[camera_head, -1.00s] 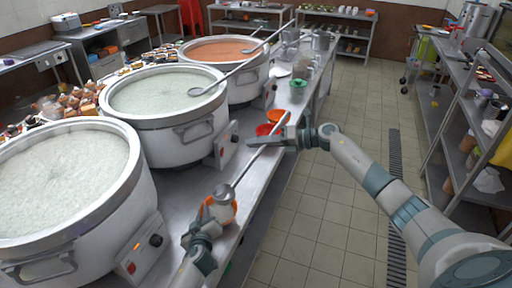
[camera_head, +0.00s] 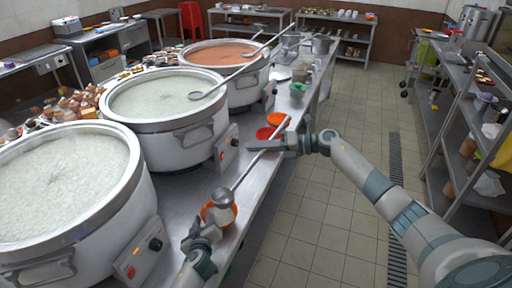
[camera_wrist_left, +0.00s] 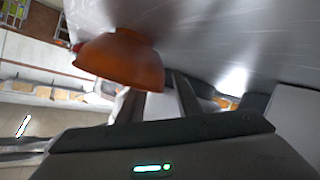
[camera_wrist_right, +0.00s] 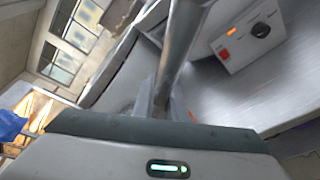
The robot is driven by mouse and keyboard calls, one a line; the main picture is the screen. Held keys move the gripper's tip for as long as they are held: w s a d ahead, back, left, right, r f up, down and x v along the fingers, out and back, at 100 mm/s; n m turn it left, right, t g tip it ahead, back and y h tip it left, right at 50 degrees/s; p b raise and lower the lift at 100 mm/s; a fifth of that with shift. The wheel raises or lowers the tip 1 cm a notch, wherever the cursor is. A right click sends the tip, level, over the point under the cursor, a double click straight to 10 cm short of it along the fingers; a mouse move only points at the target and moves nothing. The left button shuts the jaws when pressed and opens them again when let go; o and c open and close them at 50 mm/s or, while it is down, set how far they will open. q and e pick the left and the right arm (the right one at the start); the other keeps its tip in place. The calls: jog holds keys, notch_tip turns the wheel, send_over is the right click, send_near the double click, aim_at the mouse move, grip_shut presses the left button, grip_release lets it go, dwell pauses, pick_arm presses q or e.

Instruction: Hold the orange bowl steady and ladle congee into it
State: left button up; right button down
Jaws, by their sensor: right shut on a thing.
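The orange bowl (camera_head: 232,219) stands on the steel counter at the near end; it also shows in the left wrist view (camera_wrist_left: 120,62). My left gripper (camera_head: 203,234) is at the bowl's near side, its fingers apart with the bowl at their tips; a firm hold is not visible. My right gripper (camera_head: 278,145) is shut on the handle of a metal ladle (camera_head: 252,162), also seen in the right wrist view (camera_wrist_right: 180,50). The ladle's cup (camera_head: 222,197) is over the bowl and covers much of its inside. Pale white shows there; I cannot tell whether it is congee or the cup.
Big pots of white congee, the near pot (camera_head: 62,180) and the middle pot (camera_head: 165,100), line the counter's left side. More orange bowls (camera_head: 277,119) sit beyond my right gripper.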

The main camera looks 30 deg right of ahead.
pick_arm(q)
jog(key=shift+s+r, duration=0.1)
jog(key=shift+s, duration=0.1)
jog(key=shift+v, duration=0.9)
jog(key=b+v, duration=0.1)
jog(key=v, duration=0.8)
jog(key=shift+s+a, duration=0.15)
jog(key=shift+s, duration=0.2)
